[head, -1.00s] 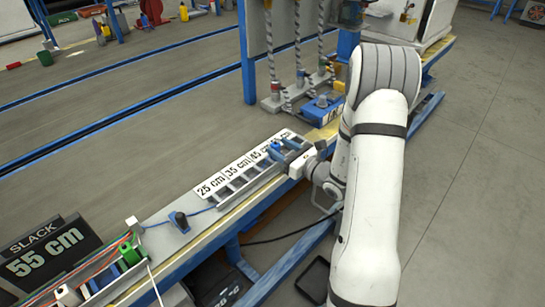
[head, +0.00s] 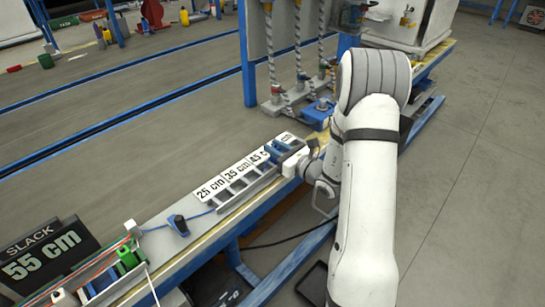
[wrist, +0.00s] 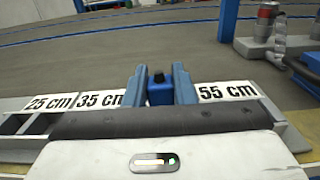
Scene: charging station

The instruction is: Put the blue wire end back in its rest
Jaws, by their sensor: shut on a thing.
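My gripper (head: 284,150) is over the far part of the slotted rack with length labels. In the wrist view its two blue fingers (wrist: 160,76) are closed on a blue block with a black top (wrist: 160,91). The block sits between the 35 cm and 55 cm labels; the 45 cm label is hidden there. Whether it touches the rack cannot be told. A dark blue piece with a blue wire (head: 179,225) stands on the bench, left of the rack; its wire runs left and right along the bench.
The labelled rack (head: 222,201) has several empty slots. A holder with green and blue parts (head: 127,262) and a slack sign reading 55 cm (head: 46,254) are at lower left. A blue unit (head: 318,113) and metal fittings stand beyond the rack.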

